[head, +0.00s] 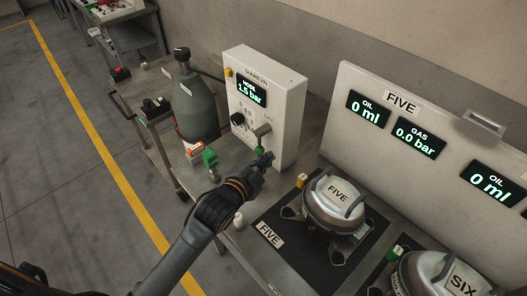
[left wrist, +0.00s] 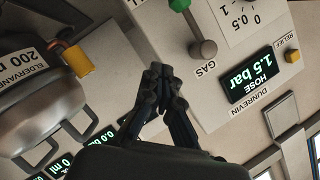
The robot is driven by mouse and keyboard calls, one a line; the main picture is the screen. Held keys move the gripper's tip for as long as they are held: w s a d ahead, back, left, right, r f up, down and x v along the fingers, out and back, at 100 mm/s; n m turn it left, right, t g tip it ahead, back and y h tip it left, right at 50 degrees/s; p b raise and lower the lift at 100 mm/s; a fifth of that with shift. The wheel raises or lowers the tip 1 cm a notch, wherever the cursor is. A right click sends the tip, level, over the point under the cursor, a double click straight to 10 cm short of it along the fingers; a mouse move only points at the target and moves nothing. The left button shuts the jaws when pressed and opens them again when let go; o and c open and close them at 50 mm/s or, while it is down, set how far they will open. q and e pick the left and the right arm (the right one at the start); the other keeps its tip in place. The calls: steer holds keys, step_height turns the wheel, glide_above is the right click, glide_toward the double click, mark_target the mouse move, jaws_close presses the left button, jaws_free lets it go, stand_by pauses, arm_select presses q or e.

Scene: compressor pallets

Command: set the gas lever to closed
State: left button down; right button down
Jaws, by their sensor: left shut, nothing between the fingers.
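The gas lever (head: 262,130) is on the front of a white console (head: 285,100). It has a grey pivot and a green tip, and it points down in the head view. In the left wrist view, seen upside down, the lever (left wrist: 195,28) points away from the GAS label. My left gripper (head: 264,160) is shut and empty, just below the lever's green tip. In the left wrist view its fingertips (left wrist: 160,75) are beside the lever with a visible gap. My right gripper is not in view.
The console display (head: 252,92) reads HOSE 1.5 bar. A grey-green gas bottle (head: 195,105) stands left of the console. A silver compressor marked FIVE (head: 338,205) sits on a dark mat at right, before a panel (head: 360,78) reading GAS 0.0 bar.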

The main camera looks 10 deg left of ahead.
arm_select(q)
steer(key=x, duration=0.3)
steer(key=shift+w+d+p, duration=0.1)
steer(key=shift+w+p, duration=0.2)
steer(key=shift+w, duration=0.05)
steer(key=shift+w+a+f+p, duration=0.3)
steer(key=shift+a+f, duration=0.2)
steer(key=shift+f, duration=0.1)
steer(key=shift+w+a+f+p, duration=0.2)
steer(key=shift+w+a+f, duration=0.1)
steer(key=shift+a+f, duration=0.2)
steer(key=shift+w+a+f, duration=0.15)
steer(key=shift+a+f, duration=0.25)
steer(key=shift+f, duration=0.05)
